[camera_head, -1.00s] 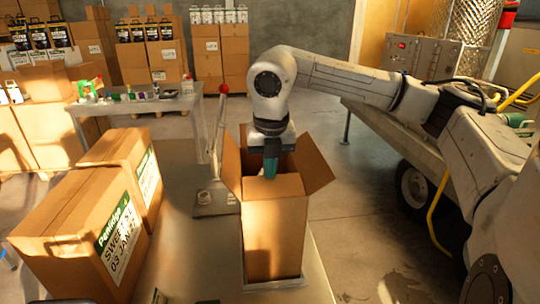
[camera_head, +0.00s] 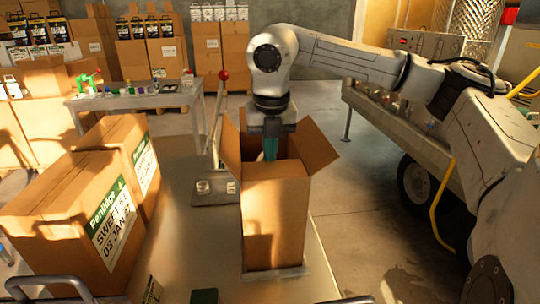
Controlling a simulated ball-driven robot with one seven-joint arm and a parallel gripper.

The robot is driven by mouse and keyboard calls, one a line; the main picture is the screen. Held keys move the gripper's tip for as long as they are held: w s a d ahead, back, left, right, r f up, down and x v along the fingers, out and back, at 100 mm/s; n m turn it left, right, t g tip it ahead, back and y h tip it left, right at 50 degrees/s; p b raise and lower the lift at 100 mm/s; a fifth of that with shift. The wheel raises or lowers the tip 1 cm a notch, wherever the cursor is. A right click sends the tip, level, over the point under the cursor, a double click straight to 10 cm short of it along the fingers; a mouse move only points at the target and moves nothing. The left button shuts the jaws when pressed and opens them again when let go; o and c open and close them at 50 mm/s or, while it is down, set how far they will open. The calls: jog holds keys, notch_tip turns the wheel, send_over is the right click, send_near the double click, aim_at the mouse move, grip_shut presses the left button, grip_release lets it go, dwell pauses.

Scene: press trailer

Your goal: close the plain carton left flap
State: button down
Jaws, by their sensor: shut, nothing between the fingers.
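The plain carton (camera_head: 276,220) stands upright on the pale platform, its top open. Its left flap (camera_head: 231,149) stands up and leans outward on the left side. Its right flap (camera_head: 314,150) is spread outward to the right. My gripper (camera_head: 270,150), with teal fingers, points down over the carton's opening, between the two side flaps and apart from the left flap. It looks shut and empty. A pale thing beside the fingers inside the carton is too small to make out.
Two printed cartons (camera_head: 75,222) stand at the left. A lever with a red knob (camera_head: 223,75) rises behind the carton's left side. A metal table (camera_head: 150,98) with small items is further back. A trailer (camera_head: 400,125) is at the right. Metal rails cross the bottom edge.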

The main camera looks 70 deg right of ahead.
dwell(0.4)
jog(key=shift+w+d+r+p, duration=0.1)
jog(key=shift+r+p, duration=0.35)
jog(key=shift+r, duration=0.7)
notch_tip(320, 180, up, 13)
jog(key=shift+b, duration=0.4)
